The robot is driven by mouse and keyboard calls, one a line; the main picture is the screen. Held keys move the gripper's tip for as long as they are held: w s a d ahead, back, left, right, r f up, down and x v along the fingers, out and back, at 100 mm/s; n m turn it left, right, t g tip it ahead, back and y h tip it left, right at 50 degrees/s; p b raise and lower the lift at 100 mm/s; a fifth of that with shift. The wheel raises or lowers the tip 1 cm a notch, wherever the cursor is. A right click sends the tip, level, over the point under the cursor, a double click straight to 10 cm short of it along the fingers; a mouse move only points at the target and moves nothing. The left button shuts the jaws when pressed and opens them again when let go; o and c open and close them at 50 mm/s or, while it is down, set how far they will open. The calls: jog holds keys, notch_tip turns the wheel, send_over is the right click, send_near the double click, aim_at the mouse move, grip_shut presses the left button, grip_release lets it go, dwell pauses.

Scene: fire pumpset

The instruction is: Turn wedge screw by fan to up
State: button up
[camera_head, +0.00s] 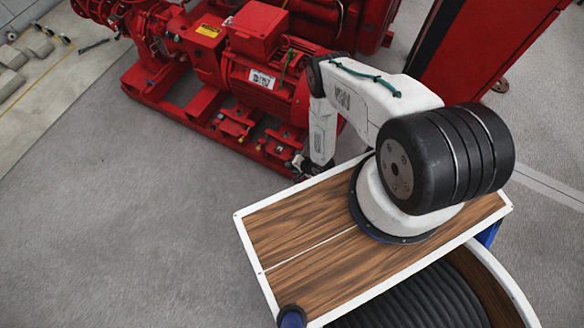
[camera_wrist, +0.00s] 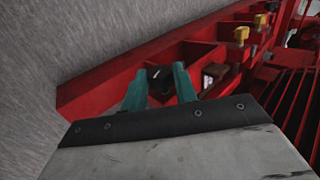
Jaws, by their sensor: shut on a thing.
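My gripper (camera_wrist: 160,92) shows in the wrist view as two teal fingers reaching down to the red base frame (camera_wrist: 105,92). The fingers are shut on a small dark piece between them, which I take to be the wedge screw (camera_wrist: 159,74). It is mostly hidden by the fingers, and I cannot tell which way it points. In the head view my arm reaches down beside the red motor (camera_head: 262,78). The gripper end there is small and dark near the frame's lower right end, and the screw cannot be made out.
A small dark and pale part (camera_wrist: 213,74) lies just right of the fingers. A red cabinet (camera_head: 480,45) stands behind my arm. Grey floor (camera_head: 120,220) is clear at left.

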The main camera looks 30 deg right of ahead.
jog(key=o, duration=1)
jog(key=shift+s, duration=0.1)
jog(key=v, duration=0.7)
jog(key=shift+s+d+r, duration=0.1)
jog(key=shift+s+r, duration=0.15)
jog(key=shift+r, duration=0.05)
